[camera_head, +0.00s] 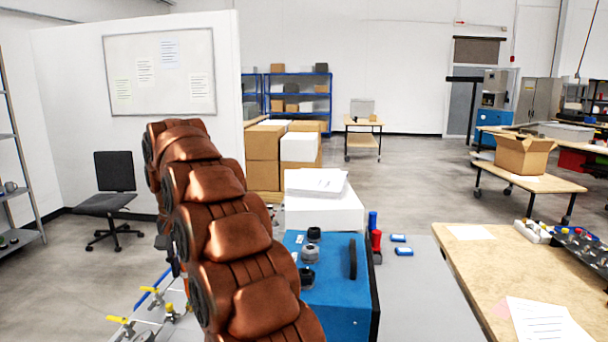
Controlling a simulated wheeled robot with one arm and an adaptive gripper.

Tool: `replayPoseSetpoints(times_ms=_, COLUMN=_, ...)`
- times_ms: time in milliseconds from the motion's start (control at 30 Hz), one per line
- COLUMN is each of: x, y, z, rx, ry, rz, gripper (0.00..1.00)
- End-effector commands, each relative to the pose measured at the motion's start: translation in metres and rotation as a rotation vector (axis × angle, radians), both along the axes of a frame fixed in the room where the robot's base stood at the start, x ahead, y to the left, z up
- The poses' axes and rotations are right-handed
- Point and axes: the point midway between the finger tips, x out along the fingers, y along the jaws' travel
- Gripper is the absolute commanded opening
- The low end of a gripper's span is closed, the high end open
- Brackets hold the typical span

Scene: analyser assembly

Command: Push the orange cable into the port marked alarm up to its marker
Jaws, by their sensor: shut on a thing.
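My copper-brown arm rises from the bottom middle and leans to the upper left, covering much of the view. My gripper's fingers do not show; a small dark part at the arm's left edge is too hidden to name. The orange cable, its marker and the port marked alarm cannot be made out. A blue housing (335,270) with a black handle and round grey and black fittings stands right of the arm, partly covered by it. I cannot tell whether it bears the port.
Yellow-handled valves (118,320) lie at lower left. A white box (325,213) with papers stands behind the housing. Red (376,243) and blue (373,222) cylinders stand beside it. The grey tabletop (425,290) is largely clear; a wooden bench (480,275) is at right.

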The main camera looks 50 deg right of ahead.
Motion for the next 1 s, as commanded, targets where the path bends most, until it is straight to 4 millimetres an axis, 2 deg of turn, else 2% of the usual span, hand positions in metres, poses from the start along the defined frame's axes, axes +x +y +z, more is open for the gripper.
replayPoseSetpoints(times_ms=33, x=-0.013, y=-0.016, z=0.022, rx=0.0, ry=-0.002, rz=-0.056, gripper=0.0)
replayPoseSetpoints(times_ms=100, x=-0.031, y=-0.037, z=0.043, rx=-0.001, ry=-0.003, rz=-0.134, gripper=0.0)
replayPoseSetpoints(times_ms=300, x=-0.088, y=-0.091, z=0.099, rx=0.0, ry=-0.01, rz=-0.366, gripper=0.0)
replayPoseSetpoints(times_ms=500, x=-0.153, y=-0.132, z=0.149, rx=0.004, ry=-0.008, rz=-0.595, gripper=0.0)
replayPoseSetpoints(times_ms=700, x=-0.201, y=-0.153, z=0.18, rx=0.01, ry=-0.008, rz=-0.757, gripper=0.0)
replayPoseSetpoints(times_ms=833, x=-0.216, y=-0.158, z=0.188, rx=0.011, ry=-0.007, rz=-0.807, gripper=0.0)
replayPoseSetpoints(times_ms=1000, x=-0.22, y=-0.16, z=0.186, rx=0.011, ry=-0.005, rz=-0.822, gripper=0.0)
